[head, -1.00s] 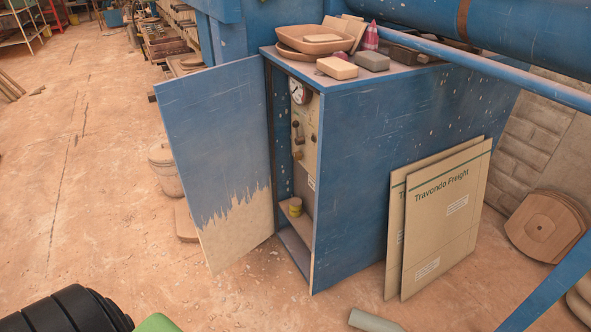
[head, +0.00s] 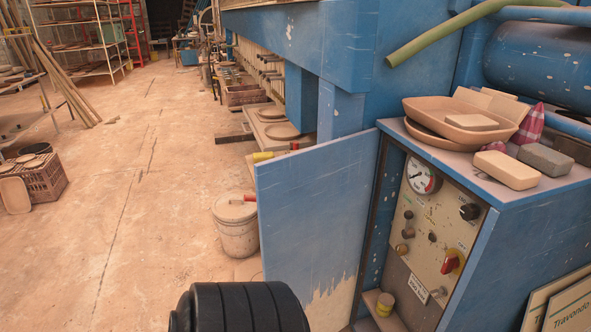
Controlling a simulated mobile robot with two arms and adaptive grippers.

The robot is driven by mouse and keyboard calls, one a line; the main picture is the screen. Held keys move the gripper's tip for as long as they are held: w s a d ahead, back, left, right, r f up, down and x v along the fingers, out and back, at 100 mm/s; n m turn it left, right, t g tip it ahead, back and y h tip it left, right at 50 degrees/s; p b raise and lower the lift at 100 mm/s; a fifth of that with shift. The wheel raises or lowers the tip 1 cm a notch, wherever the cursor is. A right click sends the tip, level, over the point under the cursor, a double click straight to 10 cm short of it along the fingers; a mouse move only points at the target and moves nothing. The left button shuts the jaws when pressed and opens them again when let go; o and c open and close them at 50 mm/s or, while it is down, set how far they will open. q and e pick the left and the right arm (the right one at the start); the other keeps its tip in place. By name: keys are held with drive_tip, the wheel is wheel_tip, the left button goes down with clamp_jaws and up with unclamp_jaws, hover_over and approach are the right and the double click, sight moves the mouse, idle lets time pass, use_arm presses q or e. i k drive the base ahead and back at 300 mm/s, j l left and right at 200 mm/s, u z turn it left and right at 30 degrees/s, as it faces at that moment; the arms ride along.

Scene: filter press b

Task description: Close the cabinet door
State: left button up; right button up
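The cabinet door (head: 310,210) is blue with a bare, paint-worn patch low down. It stands open, swung out to the left of the blue cabinet (head: 455,195). Inside the open cabinet a beige control panel (head: 435,230) shows, with a gauge, knobs and a red switch. A small yellow round item (head: 384,304) sits on the shelf below it. A black ribbed part, which looks like one of my arms, comes up from the bottom edge and overlaps the door's lower left area in the picture. Neither of my grippers shows.
On the cabinet top lie stacked tan trays (head: 460,120), a light block (head: 506,169) and a grey block (head: 545,160). A lidded bucket (head: 236,235) stands left of the door. Cardboard sheets (head: 565,300) lean at the cabinet's right. The floor farther left is mostly clear.

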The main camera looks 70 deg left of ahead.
sight(313, 202)
drive_tip(key=k+j, duration=0.1)
drive_tip(key=j, duration=1.15)
drive_tip(key=k+j, duration=0.15)
drive_tip(key=j, duration=1.15)
drive_tip(key=k+j, duration=0.15)
drive_tip(key=j, duration=0.45)
drive_tip(key=k+j, duration=0.1)
drive_tip(key=j, duration=0.55)
